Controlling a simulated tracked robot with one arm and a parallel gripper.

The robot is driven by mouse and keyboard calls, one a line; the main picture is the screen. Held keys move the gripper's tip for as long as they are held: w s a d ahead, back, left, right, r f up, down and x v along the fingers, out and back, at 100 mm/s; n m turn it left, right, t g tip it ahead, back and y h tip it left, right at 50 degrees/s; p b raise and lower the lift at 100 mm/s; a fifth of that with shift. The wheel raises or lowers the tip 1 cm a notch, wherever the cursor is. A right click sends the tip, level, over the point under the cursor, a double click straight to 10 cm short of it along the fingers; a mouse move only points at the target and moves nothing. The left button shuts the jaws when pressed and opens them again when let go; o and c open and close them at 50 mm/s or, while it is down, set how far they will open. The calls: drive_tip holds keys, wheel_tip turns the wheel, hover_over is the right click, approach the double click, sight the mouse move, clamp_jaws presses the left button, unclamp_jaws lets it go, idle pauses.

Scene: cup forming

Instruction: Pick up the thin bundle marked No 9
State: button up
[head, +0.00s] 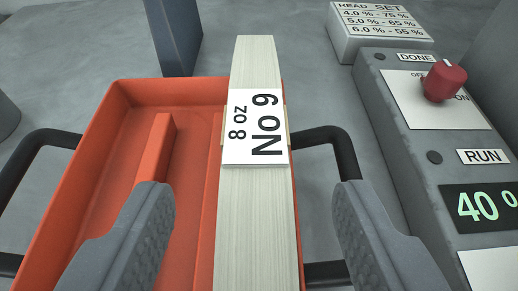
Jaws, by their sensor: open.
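The thin bundle (259,205) is a long pale strip with a white label reading "8 oz" and "No 9". It runs from the bottom edge up to the middle top of the head view, over the right part of an orange tray (120,91). My gripper (252,205) is open, with one grey finger on each side of the bundle in the picture. Both fingers look clear of it. The bundle's near end is cut off by the frame. How far above the bundle the fingers are, I cannot tell.
The tray has an orange ridge (153,150) inside and black handles (345,152) at its sides. At the right stands a grey control box (405,120) with a red knob (443,80) and a display reading 40. A "READ SET" block (378,36) and a dark post (172,38) stand behind.

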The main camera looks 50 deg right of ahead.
sight(256, 136)
drive_tip(key=shift+r+b+x, duration=0.2)
drive_tip(key=shift+b+x, duration=0.05)
drive_tip(key=shift+x, duration=1.55)
drive_tip(key=shift+r+b+x, duration=0.15)
drive_tip(key=shift+b+x, duration=0.05)
drive_tip(key=shift+x, duration=1.6)
drive_tip(key=shift+d, duration=0.1)
drive_tip(key=shift+c, duration=0.3)
clamp_jaws()
